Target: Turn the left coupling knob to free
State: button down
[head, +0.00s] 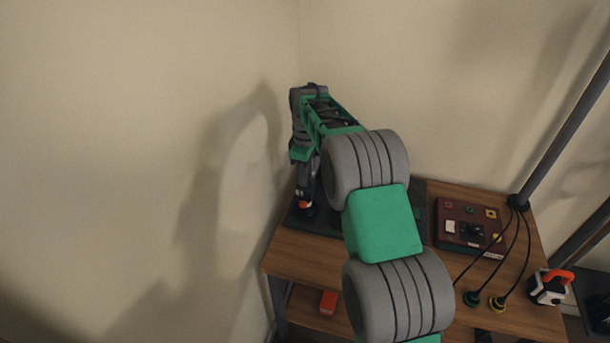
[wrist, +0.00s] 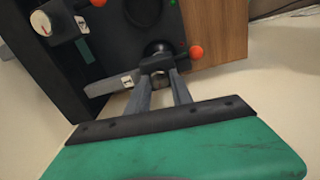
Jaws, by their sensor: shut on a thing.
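My gripper (wrist: 160,82) is shut on a dark coupling knob (wrist: 158,62) in the wrist view. An orange ball (wrist: 196,52) is at the right end of the gripped part, and a grey arm with a white label (wrist: 128,81) reaches out to the left. A second dark fitting with a white round face (wrist: 42,22) is at the upper left, with another orange ball (wrist: 98,2) near it. In the head view, my gripper (head: 304,203) is low over the dark base at the desk's left end, with orange at its tip. The knob's turn position cannot be read.
The wooden desk (head: 310,262) carries a dark red control box (head: 455,215) at the right. Black cables end in a green plug (head: 472,298) and a yellow plug (head: 497,304). A white and orange device (head: 549,286) is at the right edge. Walls stand close behind and left.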

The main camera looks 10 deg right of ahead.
jog(key=n, duration=0.3)
jog(key=shift+n, duration=0.3)
dwell(0.3)
jog(key=c, duration=1.1)
grip_release()
notch_tip(320, 180, up, 7)
jog(key=shift+r+b, duration=0.2)
jog(key=shift+b, duration=0.55)
jog(key=shift+r, duration=0.25)
